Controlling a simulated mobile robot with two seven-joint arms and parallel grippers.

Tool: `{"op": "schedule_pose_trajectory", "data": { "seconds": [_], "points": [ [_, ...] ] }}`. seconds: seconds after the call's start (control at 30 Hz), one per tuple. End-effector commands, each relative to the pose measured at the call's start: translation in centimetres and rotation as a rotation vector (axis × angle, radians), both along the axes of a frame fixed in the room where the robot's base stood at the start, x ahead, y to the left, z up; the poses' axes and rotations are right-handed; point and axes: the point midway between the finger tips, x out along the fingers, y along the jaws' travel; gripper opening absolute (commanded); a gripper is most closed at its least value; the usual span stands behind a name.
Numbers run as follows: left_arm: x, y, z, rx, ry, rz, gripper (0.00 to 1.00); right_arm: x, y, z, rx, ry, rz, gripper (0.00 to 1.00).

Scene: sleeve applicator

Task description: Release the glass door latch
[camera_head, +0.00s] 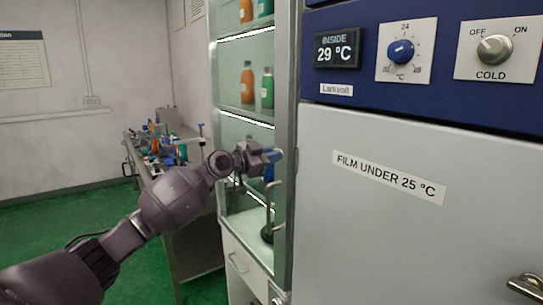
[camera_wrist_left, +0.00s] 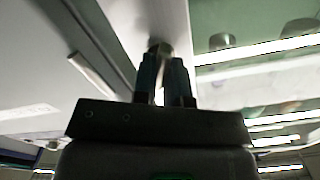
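My left gripper (camera_head: 272,164) is at the cabinet's front edge, just above the handle's lower part. In the left wrist view its two fingers (camera_wrist_left: 162,70) point at a small round metal knob (camera_wrist_left: 160,48), perhaps the latch. The fingers are a narrow gap apart, and the knob sits at or between their tips. I cannot tell whether both fingers touch it. My right gripper is not in view.
Bottles (camera_head: 247,85) stand on the cabinet's lit shelves. A grey unit with a blue control panel (camera_head: 420,100) fills the right side, close to the gripper. A cluttered bench (camera_head: 135,155) is behind my left arm.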

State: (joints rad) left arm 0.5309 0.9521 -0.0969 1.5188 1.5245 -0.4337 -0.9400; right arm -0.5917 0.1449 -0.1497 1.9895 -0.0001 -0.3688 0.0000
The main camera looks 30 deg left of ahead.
Motion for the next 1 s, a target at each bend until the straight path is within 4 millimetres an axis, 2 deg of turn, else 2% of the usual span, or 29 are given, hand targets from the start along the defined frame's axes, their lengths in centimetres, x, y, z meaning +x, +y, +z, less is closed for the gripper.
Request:
{"op": "schedule_pose_trajectory", "data": {
  "seconds": [0.27, 0.5, 0.8, 1.0],
  "points": [
    [0.0, 0.0, -0.1, -0.013, 0.006, -0.001, 0.00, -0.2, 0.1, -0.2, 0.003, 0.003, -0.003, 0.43],
    [0.1, 0.0, -0.2, -0.157, 0.065, -0.001, 0.00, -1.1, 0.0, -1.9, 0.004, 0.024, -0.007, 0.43],
    [0.0, 0.2, 0.1, -0.395, 0.163, 0.000, 0.00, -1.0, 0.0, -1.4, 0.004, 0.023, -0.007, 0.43],
    [0.1, 0.2, 0.0, -0.439, 0.183, 0.000, 0.00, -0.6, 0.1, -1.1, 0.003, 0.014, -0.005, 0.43]
  ]
}}
